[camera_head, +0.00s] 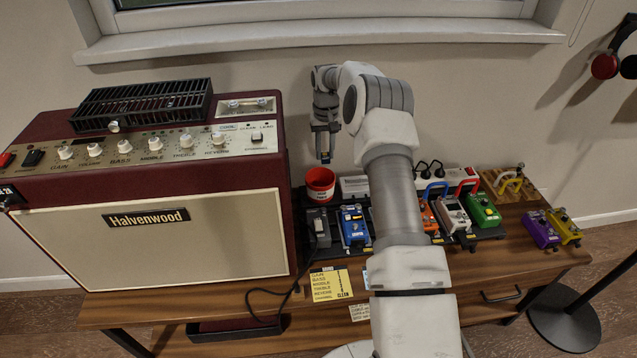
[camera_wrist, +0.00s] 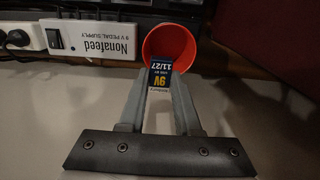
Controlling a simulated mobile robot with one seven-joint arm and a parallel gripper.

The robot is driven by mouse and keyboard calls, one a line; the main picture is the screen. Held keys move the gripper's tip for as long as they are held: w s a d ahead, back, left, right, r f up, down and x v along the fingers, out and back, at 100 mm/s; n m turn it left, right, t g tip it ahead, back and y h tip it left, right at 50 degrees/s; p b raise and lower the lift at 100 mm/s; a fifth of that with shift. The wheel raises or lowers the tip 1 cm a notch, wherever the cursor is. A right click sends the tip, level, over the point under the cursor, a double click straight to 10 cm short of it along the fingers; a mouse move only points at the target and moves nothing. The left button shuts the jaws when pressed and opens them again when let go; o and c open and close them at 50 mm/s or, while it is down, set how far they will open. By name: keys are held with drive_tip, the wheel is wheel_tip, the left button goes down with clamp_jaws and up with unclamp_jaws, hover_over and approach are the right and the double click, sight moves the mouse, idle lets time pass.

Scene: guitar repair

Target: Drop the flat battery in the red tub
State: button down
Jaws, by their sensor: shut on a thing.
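The red tub (camera_head: 320,184) stands at the back of the bench, right of the amplifier, with a white label on its front. In the wrist view its round red rim (camera_wrist: 172,42) shows just beyond my fingertips. My gripper (camera_head: 325,158) is above the tub, pointing down. The battery's end overlaps the tub's opening in the wrist view. Whether the battery touches the tub cannot be told. The tub's inside is mostly hidden in the head view.
The large maroon amplifier (camera_head: 154,230) stands close on the left. Pedals, including a blue one (camera_head: 354,226) and a green one (camera_head: 484,210), sit on a black board to the right. A white power supply (camera_wrist: 92,40) is beside the tub. The wall is close behind.

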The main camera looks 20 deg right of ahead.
wheel_tip(320, 180, down, 6)
drive_tip(key=b, duration=0.3)
drive_tip(key=shift+b, duration=0.35)
drive_tip(key=c, duration=0.5)
unclamp_jaws()
wheel_tip(320, 180, up, 18)
drive_tip(key=p, duration=0.4)
drive_tip(key=shift+f, duration=0.25)
